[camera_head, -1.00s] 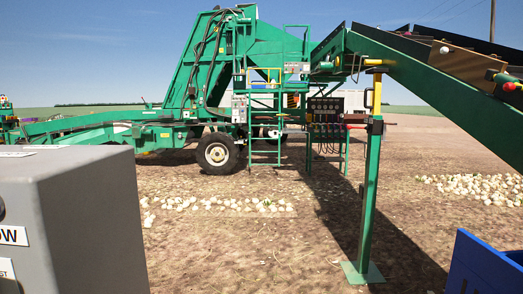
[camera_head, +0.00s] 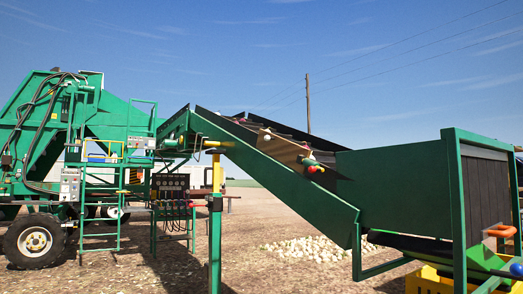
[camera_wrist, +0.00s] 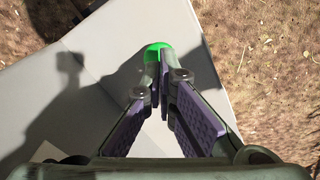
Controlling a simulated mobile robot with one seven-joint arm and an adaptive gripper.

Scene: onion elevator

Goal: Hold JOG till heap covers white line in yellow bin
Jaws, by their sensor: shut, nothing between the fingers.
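My gripper (camera_wrist: 163,85) is shut and empty in the wrist view. Its fingertips are right at a round green button (camera_wrist: 157,47) on a light grey box (camera_wrist: 105,60). I cannot tell whether they touch the button. In the head view, part of a yellow bin (camera_head: 428,281) shows at the lower right, under the end of the green conveyor (camera_head: 290,180). The bin's inside, any heap and the white line are hidden. The gripper and the grey box are not in the head view.
Onions lie on the conveyor's upper part. A pile of pale onions (camera_head: 318,248) lies on the ground behind it. A green wheeled machine (camera_head: 60,150) stands at the left. An orange handle (camera_head: 499,231) and a blue part (camera_head: 516,268) are at the right edge.

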